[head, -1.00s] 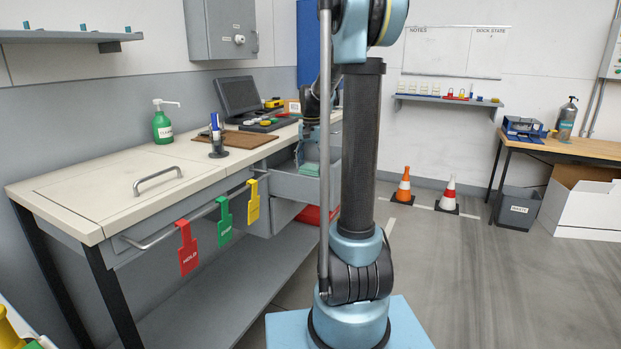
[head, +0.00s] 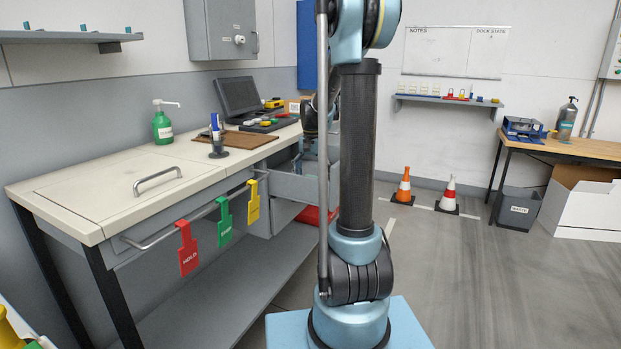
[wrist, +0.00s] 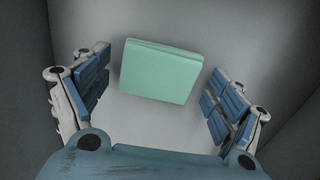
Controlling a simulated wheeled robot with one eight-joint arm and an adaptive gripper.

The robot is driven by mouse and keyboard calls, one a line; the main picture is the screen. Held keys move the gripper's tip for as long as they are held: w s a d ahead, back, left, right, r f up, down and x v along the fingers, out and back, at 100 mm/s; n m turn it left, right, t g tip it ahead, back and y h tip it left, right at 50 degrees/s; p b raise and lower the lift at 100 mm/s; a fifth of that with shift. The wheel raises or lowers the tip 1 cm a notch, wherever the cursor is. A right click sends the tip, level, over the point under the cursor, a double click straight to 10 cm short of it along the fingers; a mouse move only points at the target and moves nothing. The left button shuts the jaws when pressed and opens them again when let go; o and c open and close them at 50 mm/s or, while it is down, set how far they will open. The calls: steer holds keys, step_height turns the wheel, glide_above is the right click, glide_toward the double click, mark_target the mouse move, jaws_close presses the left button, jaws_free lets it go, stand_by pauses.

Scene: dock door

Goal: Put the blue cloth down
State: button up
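A folded mint-green cloth (wrist: 160,71) lies flat on a grey surface in the wrist view, slightly tilted in the picture. It is the only cloth I see; its colour is green rather than plain blue. My gripper (wrist: 157,84) is open, with one blue-padded finger on each side of the cloth and a visible gap to both. In the head view, the open grey drawer (head: 288,187) sits under the far end of the workbench. My arm's end is over the drawer, mostly hidden behind my column, and the cloth does not show there.
Grey walls close in around the cloth in the wrist view. The workbench top (head: 120,180) holds a green pump bottle (head: 162,126), a marker stand (head: 218,147) and a laptop (head: 239,97). Red, green and yellow tags hang on the front rail (head: 205,211).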

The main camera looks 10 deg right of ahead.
steer(key=shift+r, duration=0.1)
step_height(320, 180, up, 12)
stand_by(0.8)
